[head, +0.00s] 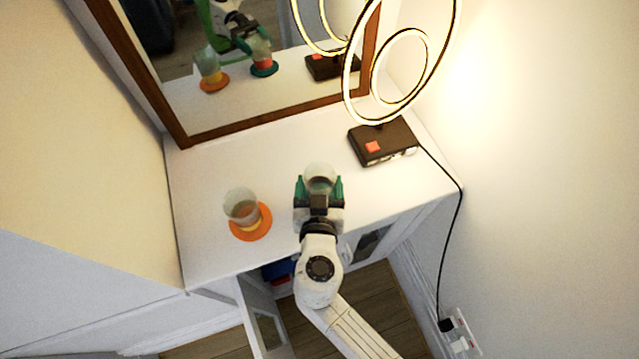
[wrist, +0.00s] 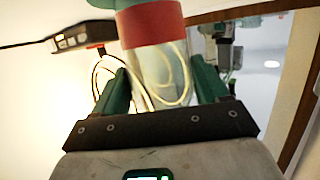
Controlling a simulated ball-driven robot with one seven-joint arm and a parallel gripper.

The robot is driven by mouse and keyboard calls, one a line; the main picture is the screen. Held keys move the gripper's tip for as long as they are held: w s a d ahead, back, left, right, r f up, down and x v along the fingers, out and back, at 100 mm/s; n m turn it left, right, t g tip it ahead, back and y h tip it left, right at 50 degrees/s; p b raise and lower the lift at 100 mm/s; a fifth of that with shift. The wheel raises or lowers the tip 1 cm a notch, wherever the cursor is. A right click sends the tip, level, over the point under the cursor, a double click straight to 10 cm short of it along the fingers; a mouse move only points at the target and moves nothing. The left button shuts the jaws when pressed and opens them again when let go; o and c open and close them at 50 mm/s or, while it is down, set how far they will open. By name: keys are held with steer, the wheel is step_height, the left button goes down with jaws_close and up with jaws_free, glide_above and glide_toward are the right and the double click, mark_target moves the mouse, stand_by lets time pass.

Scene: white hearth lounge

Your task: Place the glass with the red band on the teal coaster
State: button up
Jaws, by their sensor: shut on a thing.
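The glass (head: 320,172) stands upright between the green fingers of my gripper (head: 319,186), which is shut on it. The wrist view, upside down, shows the glass's red band (wrist: 148,24) near its base. The teal coaster (wrist: 101,3) shows in part at the top edge of the wrist view, directly under the base. In the head view the glass and my gripper hide the coaster itself. The mirror shows the red-banded glass over the teal coaster, in line with it; I cannot tell whether a small gap is left.
Another glass (head: 241,205) stands on an orange coaster (head: 252,228) to the left. A ring lamp (head: 402,75) on a dark base (head: 383,142) stands at the back right, its cord running down the right. A framed mirror (head: 240,85) is behind. The white top (head: 215,165) is otherwise clear.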

steer(key=shift+f+b, duration=0.15)
steer(key=shift+b, duration=0.15)
steer(key=o, duration=1.2)
steer(key=shift+r+p, duration=0.3)
steer(key=shift+p, duration=0.15)
steer(key=shift+b+v, duration=1.85)
steer(key=shift+v, duration=4.1)
steer(key=shift+a, duration=0.1)
